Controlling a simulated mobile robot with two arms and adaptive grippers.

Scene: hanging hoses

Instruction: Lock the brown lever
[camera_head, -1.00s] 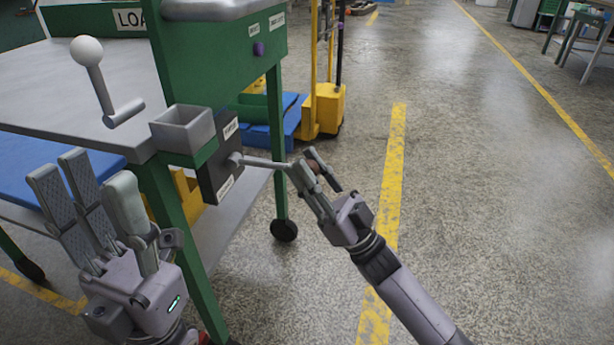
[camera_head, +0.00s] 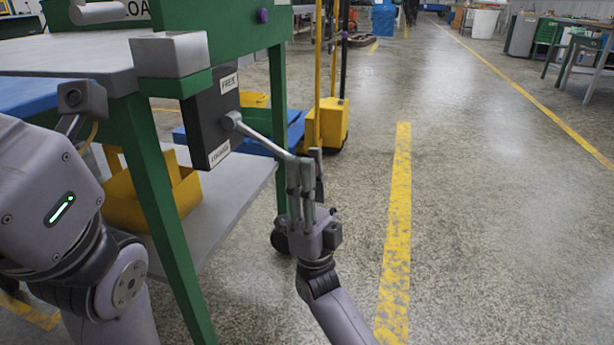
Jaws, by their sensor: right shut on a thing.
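The lever (camera_head: 262,138) is a grey rod that sticks out from a dark panel (camera_head: 208,125) on the green cart's side. It slopes down to the right from its pivot. The panel has a label reading FREE at its top and another label, too small to read surely, at its bottom. My right gripper (camera_head: 305,172) is shut on the lever's outer end, with its fingers pointing up. The fingers hide the brown grip. My left gripper's grey body (camera_head: 45,200) is close at the left edge, apart from the lever. Its fingertips are not visible.
The green cart leg (camera_head: 160,200) and lower shelf (camera_head: 225,190) stand left of the lever. A grey box (camera_head: 170,55) juts out above the panel. The floor to the right is clear.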

